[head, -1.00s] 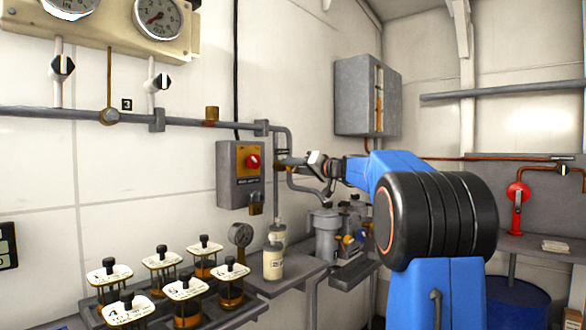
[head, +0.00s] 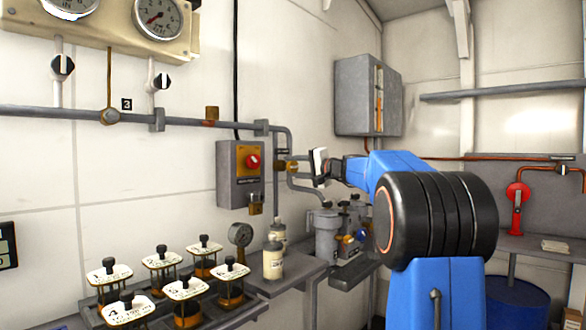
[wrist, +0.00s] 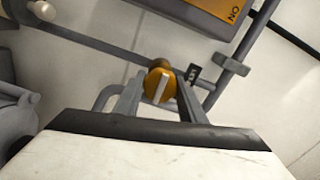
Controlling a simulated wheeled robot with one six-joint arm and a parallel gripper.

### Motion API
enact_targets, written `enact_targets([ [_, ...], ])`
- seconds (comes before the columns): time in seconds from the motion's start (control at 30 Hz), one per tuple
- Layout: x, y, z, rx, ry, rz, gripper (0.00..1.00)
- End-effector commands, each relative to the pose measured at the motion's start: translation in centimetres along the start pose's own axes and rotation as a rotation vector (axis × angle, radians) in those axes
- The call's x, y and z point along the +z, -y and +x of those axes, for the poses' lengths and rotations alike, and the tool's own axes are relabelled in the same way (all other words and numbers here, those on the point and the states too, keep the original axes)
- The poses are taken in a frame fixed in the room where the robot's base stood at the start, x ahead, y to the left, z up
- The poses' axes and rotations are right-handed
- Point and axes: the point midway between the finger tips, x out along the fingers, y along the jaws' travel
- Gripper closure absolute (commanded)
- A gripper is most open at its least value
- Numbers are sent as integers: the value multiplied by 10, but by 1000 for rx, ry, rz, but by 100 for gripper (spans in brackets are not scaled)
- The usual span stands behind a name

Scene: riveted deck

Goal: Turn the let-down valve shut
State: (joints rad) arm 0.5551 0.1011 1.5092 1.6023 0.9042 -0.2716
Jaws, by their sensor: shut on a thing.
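The valve knob (wrist: 160,86), round and orange-brass with a pale raised bar across its face, sits between my two fingers in the wrist view. In the head view the brass valve (head: 285,167) is on the pipework right of the switch box, partly hidden by my gripper (head: 301,167). My gripper is shut on the knob, a finger on each side. The bar stands nearly upright in the wrist view, roughly in line with the fingers. A small dark tag (wrist: 193,72) is beside the knob; I cannot read it.
A grey switch box (head: 240,174) with a red knob hangs left of the valve. Pipes run close around the valve. Below are a grey shelf (head: 290,280), white jars and several white-topped sample pots. A grey cabinet (head: 362,95) is on the wall above right.

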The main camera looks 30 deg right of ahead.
Motion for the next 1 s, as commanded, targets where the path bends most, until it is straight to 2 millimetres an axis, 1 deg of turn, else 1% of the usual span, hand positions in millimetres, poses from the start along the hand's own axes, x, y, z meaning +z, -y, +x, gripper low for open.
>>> enact_targets([
  [0.2, 0, -2, 0, 2, -1, 36, 86],
  [0.6, -1, -2, 0, 2, -1, 41, 86],
  [0.63, -1, -2, 0, 2, -1, 41, 58],
  [0.7, -1, -2, 0, 2, -1, 41, 45],
  [1.0, 0, -1, -1, 1, -1, 40, 45],
])
